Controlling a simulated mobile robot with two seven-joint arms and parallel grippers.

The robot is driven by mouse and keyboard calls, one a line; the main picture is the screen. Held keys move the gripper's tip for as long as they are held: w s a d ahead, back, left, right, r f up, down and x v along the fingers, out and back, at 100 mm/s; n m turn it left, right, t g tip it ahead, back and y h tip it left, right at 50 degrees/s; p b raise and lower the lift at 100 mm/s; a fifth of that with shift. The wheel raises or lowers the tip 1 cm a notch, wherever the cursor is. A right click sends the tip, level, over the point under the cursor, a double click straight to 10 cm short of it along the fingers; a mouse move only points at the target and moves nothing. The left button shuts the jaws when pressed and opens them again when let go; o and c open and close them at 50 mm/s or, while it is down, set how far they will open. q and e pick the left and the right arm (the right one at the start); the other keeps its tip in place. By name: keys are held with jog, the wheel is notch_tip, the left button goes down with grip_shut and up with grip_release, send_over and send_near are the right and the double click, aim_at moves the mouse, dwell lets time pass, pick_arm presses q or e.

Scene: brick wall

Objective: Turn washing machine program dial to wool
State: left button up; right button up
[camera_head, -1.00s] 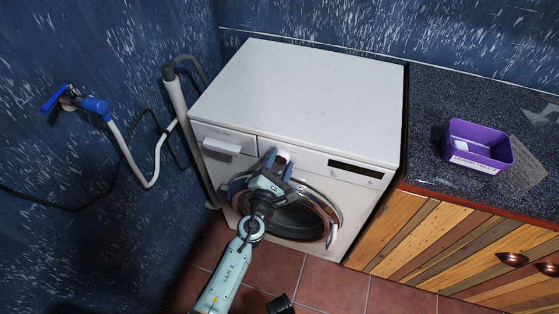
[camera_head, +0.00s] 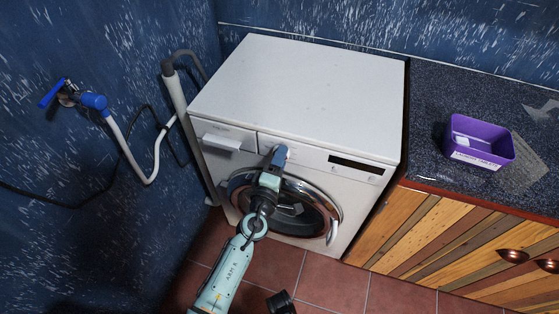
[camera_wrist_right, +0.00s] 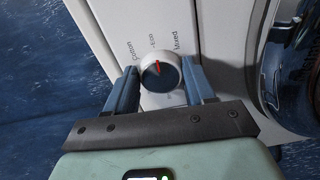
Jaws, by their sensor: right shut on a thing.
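The washing machine (camera_head: 300,95) is white and stands against the back wall, with its program dial at the upper front. In the right wrist view the dial (camera_wrist_right: 160,78) is round, with a white rim, a dark face and a red pointer. The pointer is toward the Eco label; Cotton is to its left and Mixed to its right. My right gripper (camera_head: 281,152) is shut on the dial, one finger on each side of it. In the head view the gripper mostly hides the dial.
The round door (camera_head: 335,222) is below the dial, close to my right arm. The detergent drawer (camera_head: 222,142) is to the left and a dark display (camera_head: 356,166) to the right. A purple box (camera_head: 482,160) sits on the counter (camera_head: 430,110).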

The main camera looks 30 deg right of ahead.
pick_arm(q)
jog(key=w+a+f+t+b, duration=0.1)
jog(key=w+a+f+b, duration=0.1)
jog(key=w+f, duration=0.15)
jog(key=shift+n+g, duration=0.3)
jog(key=shift+g, duration=0.3)
jog(key=shift+s+a+f+b, duration=0.15)
jog(key=shift+s+f+b, duration=0.5)
jog(key=shift+s, duration=0.3)
jog(key=shift+s+a+f+b, duration=0.1)
jog(key=shift+s+f+b, duration=0.35)
jog(key=shift+s+f, duration=0.4)
pick_arm(e)
jog(key=shift+w+a+f+m, duration=0.1)
jog(key=shift+w+m, duration=0.05)
jog(key=shift+m, duration=4.05)
jog(key=shift+w+a+m, duration=0.1)
jog(key=shift+m, duration=4.1)
pick_arm(q)
jog(key=shift+s+r, duration=0.1)
jog(key=shift+s, duration=0.1)
pick_arm(e)
jog(key=o, duration=1)
jog(key=shift+f, duration=0.15)
